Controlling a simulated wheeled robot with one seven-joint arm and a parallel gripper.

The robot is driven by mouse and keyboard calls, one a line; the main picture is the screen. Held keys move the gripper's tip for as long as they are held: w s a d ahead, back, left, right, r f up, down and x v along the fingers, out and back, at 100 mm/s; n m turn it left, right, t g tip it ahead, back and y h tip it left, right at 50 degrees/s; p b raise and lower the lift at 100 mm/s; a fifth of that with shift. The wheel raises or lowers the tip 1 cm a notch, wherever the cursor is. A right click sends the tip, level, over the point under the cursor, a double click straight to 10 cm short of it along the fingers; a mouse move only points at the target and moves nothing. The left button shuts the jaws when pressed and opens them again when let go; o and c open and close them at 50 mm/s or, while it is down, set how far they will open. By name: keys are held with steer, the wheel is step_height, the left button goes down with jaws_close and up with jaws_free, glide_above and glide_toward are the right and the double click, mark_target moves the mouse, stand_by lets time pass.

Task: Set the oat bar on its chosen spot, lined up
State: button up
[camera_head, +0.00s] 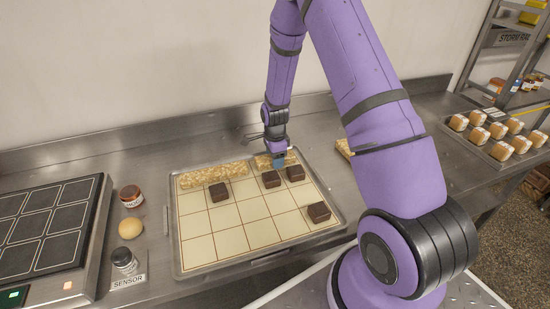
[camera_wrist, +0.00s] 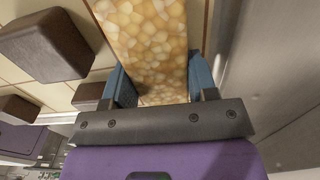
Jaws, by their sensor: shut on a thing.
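My gripper (camera_head: 279,162) is shut on an oat bar (camera_head: 262,161) at the back right part of a gridded tray (camera_head: 208,247). In the wrist view the pale, nubbly oat bar (camera_wrist: 150,35) runs lengthwise between the two blue fingers of my gripper (camera_wrist: 158,82). Its long sides look roughly parallel to the grid lines. The bar is over or on the back row; I cannot tell whether it touches the tray. Another oat bar (camera_head: 212,175) lies along the back row to its left, with a gap between.
Several dark brown squares sit on the tray, one (camera_head: 271,179) close in front of the held bar. Another oat piece (camera_head: 344,147) lies right of the tray, partly behind my arm. A tray of buns (camera_head: 495,136) is far right.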

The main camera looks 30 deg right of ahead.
steer(key=o, duration=1)
steer(key=shift+f, duration=0.1)
steer(key=shift+c, duration=0.2)
steer(key=s+a+r+n+t, duration=0.1)
steer(key=s+a+r+n, duration=0.15)
steer(key=r, duration=1.05)
steer(key=s+a+r+n, duration=0.1)
steer(key=s+r+n, duration=0.2)
steer(key=r, duration=1)
steer(key=s+a+r+n+t, duration=0.2)
steer(key=s+r+n, duration=0.5)
steer(key=s, duration=0.6)
steer(key=s+a+r+n+t, duration=0.2)
steer(key=s+r+n, duration=0.5)
steer(key=s, duration=0.6)
steer(key=shift+a+r+n, duration=0.35)
steer(key=shift+r, duration=0.95)
